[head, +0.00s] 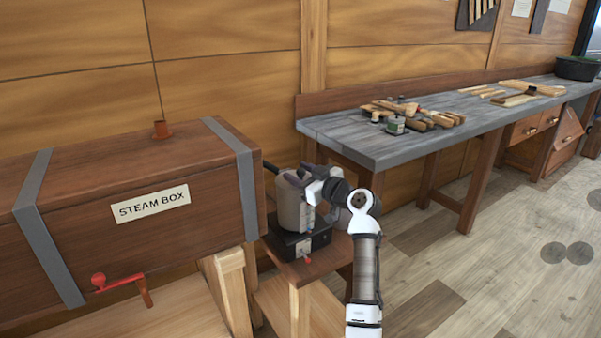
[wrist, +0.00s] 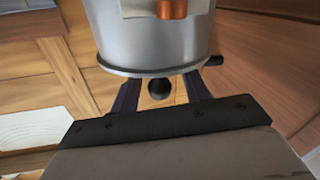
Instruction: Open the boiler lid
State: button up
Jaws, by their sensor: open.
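The boiler (head: 291,212) is a pale grey cylinder on a black base, standing on a small wooden table right of the steam box. My gripper (head: 303,178) is at its top, and my arm hides much of the lid and right side. In the wrist view the boiler (wrist: 150,38) fills the top middle, with a rim along its lower edge. A round black knob (wrist: 158,90) shows beside that rim, between the two dark fingers of my gripper (wrist: 160,82). The fingers are apart, and I see no contact with the knob. The lid looks shut, though it is mostly hidden.
The wooden steam box (head: 150,245) stands close on the left, with a red handle (head: 120,282) on its front. A grey-topped workbench (head: 345,138) with tools and wood pieces runs along the wall at the right. The floor (head: 480,260) at the right is clear.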

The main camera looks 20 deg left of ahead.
grip_shut()
jog(key=shift+w, duration=0.1)
dwell(0.4)
